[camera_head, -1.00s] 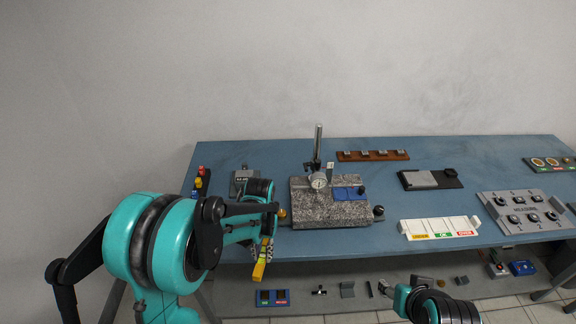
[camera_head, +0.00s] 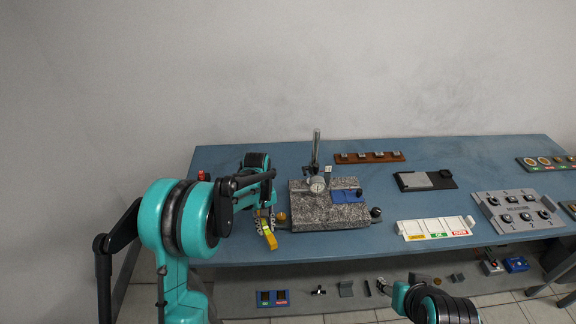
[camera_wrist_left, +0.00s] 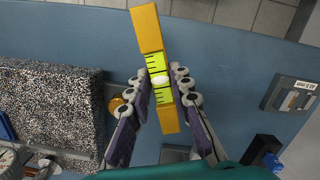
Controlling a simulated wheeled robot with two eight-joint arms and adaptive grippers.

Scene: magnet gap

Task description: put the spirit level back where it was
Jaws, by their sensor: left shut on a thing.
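The spirit level is a yellow bar with a green vial. In the left wrist view the level (camera_wrist_left: 148,28) stands between the two fingers of my left gripper (camera_wrist_left: 160,88), which is shut on it around the vial. In the head view the level (camera_head: 271,242) hangs from my left gripper (camera_head: 264,218) near the table's front left, just left of the granite plate. Whether it touches the table cannot be told.
The granite plate (camera_head: 325,213) carries a dial gauge stand (camera_head: 316,160) and a blue block (camera_head: 347,196). A yellow-brown ball (camera_wrist_left: 117,105) lies beside the plate. A labelled grey block (camera_wrist_left: 292,94) stands apart on the blue table (camera_head: 270,151). The white labelled rack (camera_head: 435,229) stands front right.

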